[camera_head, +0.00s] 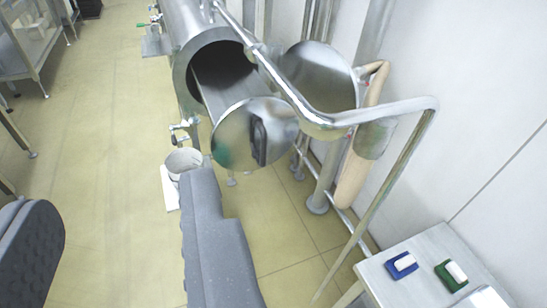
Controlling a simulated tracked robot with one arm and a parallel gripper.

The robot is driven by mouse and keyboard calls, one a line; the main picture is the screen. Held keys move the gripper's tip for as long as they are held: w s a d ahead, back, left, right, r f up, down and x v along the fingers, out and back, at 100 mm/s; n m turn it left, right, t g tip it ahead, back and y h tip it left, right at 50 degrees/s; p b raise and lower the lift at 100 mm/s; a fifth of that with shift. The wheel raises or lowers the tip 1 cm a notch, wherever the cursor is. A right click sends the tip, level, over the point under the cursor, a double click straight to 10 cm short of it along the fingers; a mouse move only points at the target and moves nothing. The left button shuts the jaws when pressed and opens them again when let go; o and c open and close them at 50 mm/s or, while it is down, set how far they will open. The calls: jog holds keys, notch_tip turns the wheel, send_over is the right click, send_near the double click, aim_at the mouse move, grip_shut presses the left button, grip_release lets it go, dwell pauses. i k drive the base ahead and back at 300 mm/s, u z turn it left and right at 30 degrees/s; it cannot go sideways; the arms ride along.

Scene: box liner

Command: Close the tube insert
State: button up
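The steel tube (190,22) lies at the upper middle, its round mouth facing me. The tube insert (222,80), a metal trough, sticks out of the mouth. Its round end plate (230,135) carries a black handle (258,141) and stands clear of the tube rim. A round steel lid (318,70) stands swung open to the right of the mouth. My gripper (122,190) is open and empty, with one grey finger at the left edge and the other at bottom centre. The right finger's tip is below and left of the end plate in the picture; the depth gap is unclear.
A bent steel pipe (330,121) crosses in front of the lid and partly hides it. A white bucket (184,161) is under the tube mouth. A small table (420,255) at lower right holds a blue item (400,265) and a green item (450,275).

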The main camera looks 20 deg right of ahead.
aim_at(253, 128)
jog(key=z, duration=0.35)
jog(key=i, duration=1)
jog(key=z, duration=0.35)
jog(key=k, duration=0.95)
jog(key=u, duration=0.35)
jog(key=i, duration=0.5)
jog(key=z, duration=0.1)
